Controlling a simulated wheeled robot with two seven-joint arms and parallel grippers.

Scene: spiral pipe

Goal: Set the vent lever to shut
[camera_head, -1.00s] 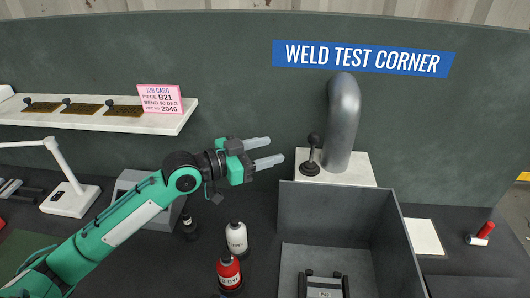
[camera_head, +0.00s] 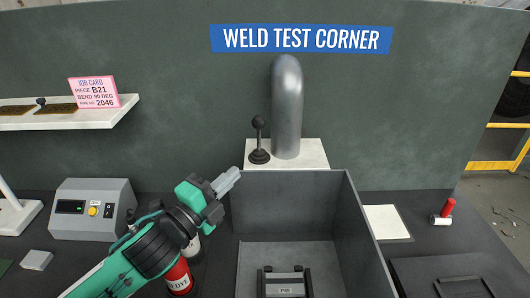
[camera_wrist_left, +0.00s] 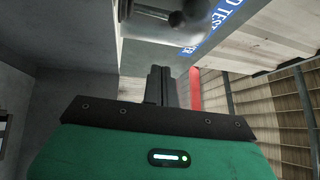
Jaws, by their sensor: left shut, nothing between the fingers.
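The vent lever (camera_head: 258,140), a black stick with a round knob on a round black base, stands about upright on a white block (camera_head: 313,157). It is left of the grey bent pipe (camera_head: 287,108). My left gripper (camera_head: 229,179) is shut and empty, with its fingers together, below and left of the lever and apart from it. My right gripper is not in view.
An open grey bin (camera_head: 290,208) stands in front of the block, close to my left gripper. Red (camera_head: 178,277) and white bottles are partly hidden by my left arm. A control box (camera_head: 92,208) stands left. A white sheet (camera_head: 387,222) lies right.

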